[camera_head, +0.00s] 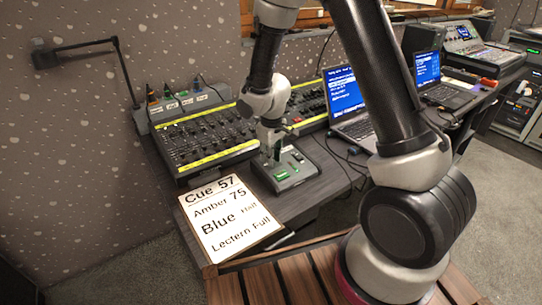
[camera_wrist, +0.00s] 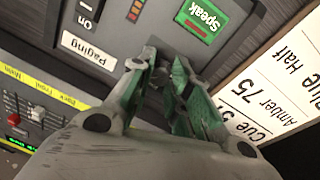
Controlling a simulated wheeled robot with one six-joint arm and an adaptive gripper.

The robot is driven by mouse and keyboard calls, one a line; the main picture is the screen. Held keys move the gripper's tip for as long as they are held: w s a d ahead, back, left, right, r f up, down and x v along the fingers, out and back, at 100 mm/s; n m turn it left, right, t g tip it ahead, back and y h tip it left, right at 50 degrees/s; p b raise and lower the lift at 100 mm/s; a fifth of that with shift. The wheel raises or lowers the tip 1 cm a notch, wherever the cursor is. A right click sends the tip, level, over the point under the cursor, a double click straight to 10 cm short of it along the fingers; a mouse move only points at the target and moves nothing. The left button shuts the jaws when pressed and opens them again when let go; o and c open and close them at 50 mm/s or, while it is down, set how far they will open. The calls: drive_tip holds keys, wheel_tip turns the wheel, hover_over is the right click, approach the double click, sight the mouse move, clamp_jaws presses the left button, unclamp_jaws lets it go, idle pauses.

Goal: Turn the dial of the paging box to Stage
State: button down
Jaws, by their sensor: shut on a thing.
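The paging box (camera_head: 283,184) is a small grey unit near the front edge of the desk, beside the cue card. The wrist view shows its grey top (camera_wrist: 152,24) up close, with a "Paging" label (camera_wrist: 88,50) and a green "Speak" button (camera_wrist: 202,18). My gripper (camera_head: 273,152) points down over the back left of the box. In the wrist view its green-padded fingers (camera_wrist: 164,68) are closed at the box's top, around a small dark part that looks like the dial. The fingers mostly hide it, so its pointer and setting cannot be read.
A fader desk (camera_head: 205,138) with yellow strips stands left of the box. A white cue card (camera_head: 228,218) lies in front. A laptop (camera_head: 347,101) stands behind right. A bent lamp arm (camera_head: 122,65) rises at the left.

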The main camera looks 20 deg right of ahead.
drive_tip(key=m, duration=0.5)
drive_tip(key=shift+w+m, duration=0.15)
drive_tip(key=shift+m, duration=0.25)
idle(0.4)
drive_tip(key=c, duration=1.3)
unclamp_jaws()
drive_tip(key=shift+r, duration=0.15)
wheel_tip(320, 180, up, 12)
drive_tip(key=s, duration=0.1)
drive_tip(key=shift+s+a, duration=0.15)
